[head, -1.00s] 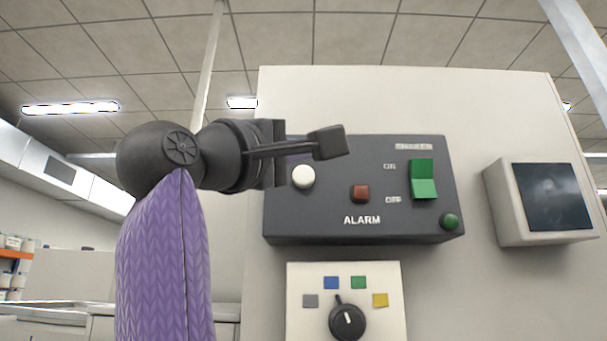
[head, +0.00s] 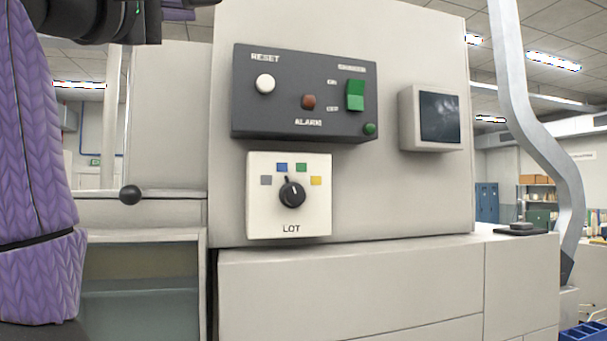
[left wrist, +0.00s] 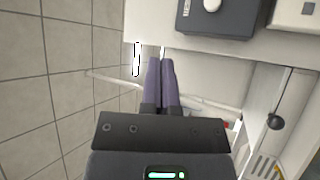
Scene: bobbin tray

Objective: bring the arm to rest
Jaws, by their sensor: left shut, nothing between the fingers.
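My left gripper (head: 185,8) is at the top left of the head view, partly cut off by the frame's edge. In the left wrist view its two purple fingers (left wrist: 161,82) lie side by side, shut and empty. They are clear of the dark alarm panel (head: 245,118). The panel carries a white reset button (head: 265,84), a red-brown button (head: 308,102) and a green rocker switch (head: 355,95). My right gripper is not in view.
Below the panel is a lot plate with a black knob (head: 292,194). A small screen (head: 440,118) is at its right. A black ball handle (head: 130,195) stands out at the left, above an open bay (head: 140,285). A bent grey post (head: 535,140) is at the right.

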